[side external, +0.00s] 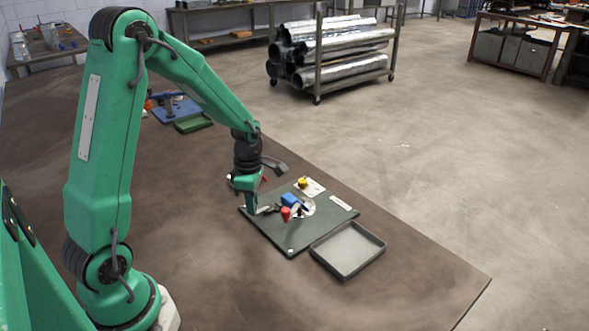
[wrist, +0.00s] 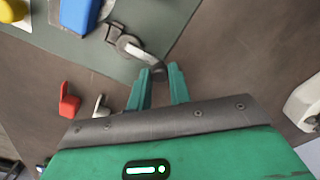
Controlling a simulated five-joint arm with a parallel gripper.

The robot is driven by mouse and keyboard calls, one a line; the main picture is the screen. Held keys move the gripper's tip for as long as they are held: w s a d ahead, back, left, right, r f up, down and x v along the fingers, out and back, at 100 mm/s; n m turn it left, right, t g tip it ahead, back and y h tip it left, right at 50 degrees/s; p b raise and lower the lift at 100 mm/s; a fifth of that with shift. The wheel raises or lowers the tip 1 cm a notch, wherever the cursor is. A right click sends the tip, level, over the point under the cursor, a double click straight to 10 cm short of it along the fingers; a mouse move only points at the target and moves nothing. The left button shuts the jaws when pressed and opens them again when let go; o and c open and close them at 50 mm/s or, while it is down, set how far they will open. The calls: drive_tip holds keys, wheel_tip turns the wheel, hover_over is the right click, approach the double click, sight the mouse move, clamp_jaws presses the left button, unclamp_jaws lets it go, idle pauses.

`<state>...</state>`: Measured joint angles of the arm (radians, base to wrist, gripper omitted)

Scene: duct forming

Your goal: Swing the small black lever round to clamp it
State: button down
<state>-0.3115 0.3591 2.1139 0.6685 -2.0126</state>
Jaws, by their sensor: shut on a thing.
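The small black lever (wrist: 143,52) is at the edge of the dark green plate (wrist: 60,45) in the wrist view. It has a round pivot on the plate, a silver bar and a dark knob at its outer end. My gripper (wrist: 160,76) is shut on the knob end, with one green finger on each side. In the side external view, my gripper (side external: 251,209) is low at the left edge of the plate (side external: 290,247). The lever is small there and partly hidden by the gripper. A blue block (wrist: 80,15) stands on the plate near the pivot.
A yellow knob (side external: 303,182) and a red knob (side external: 286,214) are on the plate. A grey tray (side external: 347,250) lies beside its front right edge. A red piece (wrist: 68,102) and a pale piece (wrist: 101,106) lie near my gripper. The brown table is otherwise mostly clear around the plate.

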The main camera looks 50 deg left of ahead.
drive_tip(key=m, duration=0.1)
drive_tip(key=a+m, duration=0.1)
drive_tip(key=m, duration=0.1)
drive_tip(key=a+m, duration=0.1)
drive_tip(key=shift+w, duration=0.25)
drive_tip(key=m, duration=0.1)
drive_tip(key=a+m, duration=0.1)
drive_tip(key=m, duration=0.1)
drive_tip(key=w+m, duration=0.1)
drive_tip(key=m, duration=0.1)
drive_tip(key=shift+w+a, duration=0.1)
drive_tip(key=shift+a, duration=0.2)
drive_tip(key=m, duration=0.1)
drive_tip(key=w+m, duration=0.1)
drive_tip(key=m, duration=0.1)
drive_tip(key=a+m, duration=0.1)
drive_tip(key=shift+w, duration=0.35)
drive_tip(key=shift+w+a+m, duration=0.1)
drive_tip(key=shift+w+m, duration=0.35)
drive_tip(key=shift+m, duration=0.75)
drive_tip(key=shift+w+m, duration=0.4)
drive_tip(key=shift+m, duration=0.8)
drive_tip(key=c, duration=1.3)
unclamp_jaws()
